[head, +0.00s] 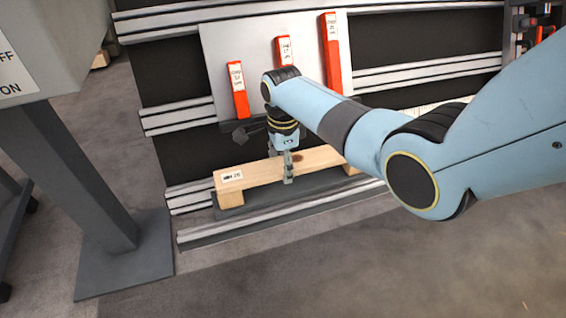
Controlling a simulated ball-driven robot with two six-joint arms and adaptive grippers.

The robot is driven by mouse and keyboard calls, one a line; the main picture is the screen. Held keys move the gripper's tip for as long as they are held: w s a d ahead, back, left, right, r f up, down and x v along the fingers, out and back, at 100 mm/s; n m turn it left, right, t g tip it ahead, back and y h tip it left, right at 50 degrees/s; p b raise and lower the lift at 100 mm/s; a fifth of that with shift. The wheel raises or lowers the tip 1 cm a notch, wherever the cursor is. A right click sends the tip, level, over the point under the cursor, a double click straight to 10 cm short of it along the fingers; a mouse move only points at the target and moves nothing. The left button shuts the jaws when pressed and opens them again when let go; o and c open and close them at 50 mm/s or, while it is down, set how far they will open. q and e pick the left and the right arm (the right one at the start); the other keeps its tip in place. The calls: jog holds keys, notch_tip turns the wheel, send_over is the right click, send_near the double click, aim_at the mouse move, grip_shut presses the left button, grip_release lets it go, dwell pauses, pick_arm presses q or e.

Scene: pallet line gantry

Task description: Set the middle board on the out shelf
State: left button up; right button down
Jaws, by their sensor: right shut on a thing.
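A light wooden board (322,157) with a white label at its left end has a wooden block (230,198) under that end. My right gripper (287,172) points down and is shut on the board near its middle. The board is level, low at the front of the rack, above a dark flat plate (300,197) that may be the out shelf. I cannot tell whether the blocks touch the plate. My arm hides part of the board's right end. My left gripper is not in view.
A white panel (219,60) with several red labelled pieces (237,90) stands behind the board. Pale rails (170,120) cross the dark rack. A grey post (75,170) on a floor plate (125,255) stands at left, under a machine box (45,40). The front floor is clear.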

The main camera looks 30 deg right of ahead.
dwell(0.3)
jog(key=shift+c, duration=1.8)
grip_release()
jog(key=shift+f, duration=0.1)
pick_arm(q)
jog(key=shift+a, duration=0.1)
pick_arm(e)
jog(key=shift+c, duration=0.2)
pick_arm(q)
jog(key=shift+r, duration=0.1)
pick_arm(e)
jog(key=shift+r+p, duration=2.8)
jog(key=shift+r, duration=0.25)
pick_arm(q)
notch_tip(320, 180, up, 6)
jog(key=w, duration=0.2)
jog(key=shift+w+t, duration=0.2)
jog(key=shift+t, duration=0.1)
